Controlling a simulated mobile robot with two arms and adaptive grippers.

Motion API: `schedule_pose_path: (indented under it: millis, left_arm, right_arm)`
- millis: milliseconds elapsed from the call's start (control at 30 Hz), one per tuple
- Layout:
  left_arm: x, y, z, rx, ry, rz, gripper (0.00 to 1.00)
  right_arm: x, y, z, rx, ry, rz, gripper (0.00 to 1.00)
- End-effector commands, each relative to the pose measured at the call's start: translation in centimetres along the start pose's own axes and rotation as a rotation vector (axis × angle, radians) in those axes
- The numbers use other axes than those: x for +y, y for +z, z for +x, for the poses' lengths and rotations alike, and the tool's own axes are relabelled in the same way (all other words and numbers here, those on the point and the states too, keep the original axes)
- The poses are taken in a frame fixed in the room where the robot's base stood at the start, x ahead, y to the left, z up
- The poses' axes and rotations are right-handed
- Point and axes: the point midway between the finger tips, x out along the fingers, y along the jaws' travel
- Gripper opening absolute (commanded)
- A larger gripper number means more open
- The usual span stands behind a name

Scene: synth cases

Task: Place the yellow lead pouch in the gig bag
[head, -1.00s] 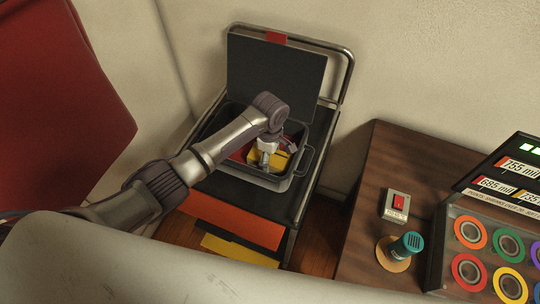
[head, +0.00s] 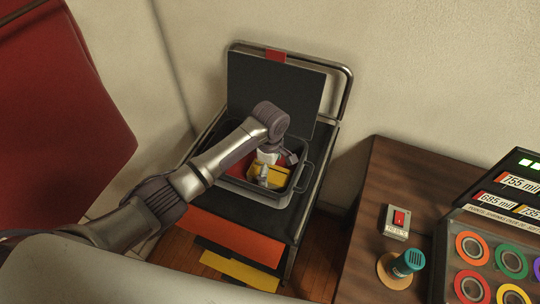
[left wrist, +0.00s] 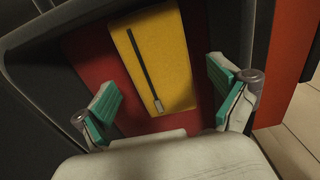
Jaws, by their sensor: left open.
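The yellow lead pouch (head: 279,181) lies flat inside the gig bag (head: 258,197), an open dark case on a cart. In the left wrist view the pouch (left wrist: 172,60) shows a dark strip along it, and it lies over a red surface. My left gripper (head: 263,175) is over the pouch inside the bag's opening and hides part of it. In the left wrist view its teal-padded fingers (left wrist: 163,88) are spread wide, one on each side of the pouch's near end, with nothing between them. Whether they touch the pouch is unclear. My right gripper is not in view.
A dark upright panel (head: 275,93) stands behind the bag, in front of the cart's metal handle. Orange (head: 232,235) and yellow (head: 240,271) panels show at the cart's front. A wooden table (head: 365,215) on the right holds a red switch (head: 399,218) and a teal-topped knob (head: 409,262).

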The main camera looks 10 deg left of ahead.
Motion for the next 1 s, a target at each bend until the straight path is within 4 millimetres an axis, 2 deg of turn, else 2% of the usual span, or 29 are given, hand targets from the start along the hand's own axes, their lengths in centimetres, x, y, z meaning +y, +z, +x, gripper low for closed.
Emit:
schedule_pose_path:
  millis: [33,200,433,633,900,1000]
  left_arm:
    - [0.1,0.0,-1.3,-0.001,0.005,0.001,0.97]
    - [0.1,0.0,-5.0,-0.001,0.005,0.0,0.97]
    - [0.1,0.0,-8.6,0.0,0.002,-0.001,0.97]
    - [0.0,0.0,-9.7,0.0,0.0,-0.001,0.97]
    - [0.0,0.0,-9.6,0.0,0.0,0.001,0.97]
    - [-0.6,0.3,-9.0,-0.011,0.003,0.037,0.97]
  right_arm:
    - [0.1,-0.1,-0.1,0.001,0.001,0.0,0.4]
    - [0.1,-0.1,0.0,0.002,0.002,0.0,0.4]
    - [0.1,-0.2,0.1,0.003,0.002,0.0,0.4]
    - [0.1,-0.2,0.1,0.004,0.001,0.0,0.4]
    - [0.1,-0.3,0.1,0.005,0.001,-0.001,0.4]
    - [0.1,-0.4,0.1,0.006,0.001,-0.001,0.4]
